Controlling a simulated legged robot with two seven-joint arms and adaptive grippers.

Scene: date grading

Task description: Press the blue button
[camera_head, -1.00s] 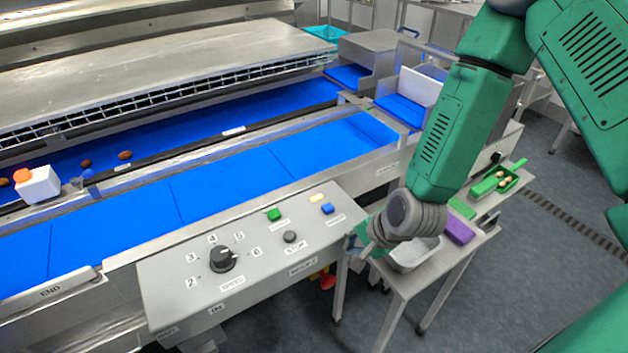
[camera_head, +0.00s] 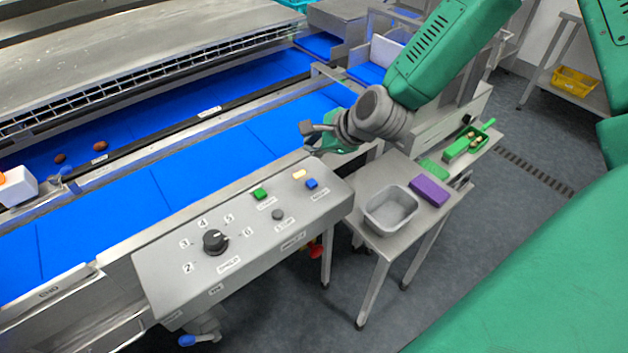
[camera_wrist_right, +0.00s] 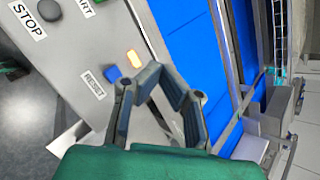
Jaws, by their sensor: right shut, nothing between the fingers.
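The blue button (camera_head: 311,183) is a small square cap at the right end of the grey control panel (camera_head: 175,285). It also shows in the right wrist view (camera_wrist_right: 113,74), left of the fingers, beside a label reading RESET. My right gripper (camera_head: 306,130) is shut and empty. It hangs above the belt side of the panel, behind the blue button and apart from it. In the right wrist view the fingertips (camera_wrist_right: 160,70) point near the cream lamp. My left gripper is not in view.
A green button (camera_head: 260,193), a cream lamp (camera_head: 299,174), a grey stop button (camera_head: 277,214) and a black speed knob (camera_head: 214,241) share the panel. A side table (camera_head: 372,190) with a grey tub (camera_head: 390,226) and a purple block (camera_head: 430,190) stands at the right.

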